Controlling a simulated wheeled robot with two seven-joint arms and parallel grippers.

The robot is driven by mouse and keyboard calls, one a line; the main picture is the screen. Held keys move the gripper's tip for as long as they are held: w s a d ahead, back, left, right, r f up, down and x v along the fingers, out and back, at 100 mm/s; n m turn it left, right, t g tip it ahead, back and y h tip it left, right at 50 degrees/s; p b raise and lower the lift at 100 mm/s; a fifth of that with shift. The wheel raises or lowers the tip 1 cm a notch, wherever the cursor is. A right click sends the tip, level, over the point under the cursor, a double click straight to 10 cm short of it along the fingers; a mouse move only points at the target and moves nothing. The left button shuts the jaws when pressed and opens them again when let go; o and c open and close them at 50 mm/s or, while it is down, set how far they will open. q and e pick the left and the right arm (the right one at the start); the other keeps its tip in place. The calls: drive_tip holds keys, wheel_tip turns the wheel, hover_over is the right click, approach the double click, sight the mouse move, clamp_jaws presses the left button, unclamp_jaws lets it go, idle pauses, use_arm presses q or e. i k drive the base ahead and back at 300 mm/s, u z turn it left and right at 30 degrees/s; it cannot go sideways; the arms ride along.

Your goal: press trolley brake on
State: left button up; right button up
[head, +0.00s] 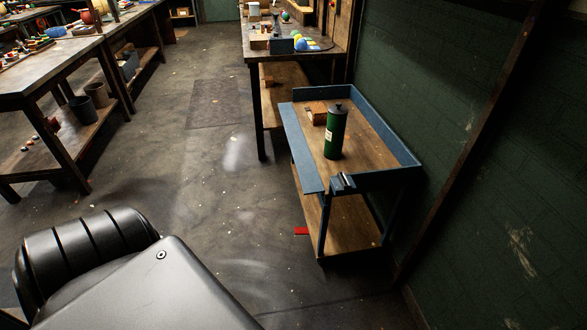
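A blue-framed trolley (384,143) with wooden shelves stands at the right, close to the green wall. A small red tab (302,231), which looks like a brake pedal, sticks out low at the left side of the trolley near the floor. I cannot tell whether it is up or down. The trolley's wheels are not clearly visible. A dark metal fitting (343,183) sits at the trolley's near edge. Neither of my grippers is in view.
A green canister (335,134) stands upright on the trolley's top, with a small wooden box (316,113) behind it. A workbench (253,74) stands beyond the trolley. Another bench (46,80) is at the left. The floor (200,150) between them is clear.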

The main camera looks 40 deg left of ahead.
sight(298, 230)
drive_tip(key=u, duration=0.95)
drive_tip(key=i, duration=0.85)
drive_tip(key=z, duration=0.45)
drive_tip(key=i, duration=0.75)
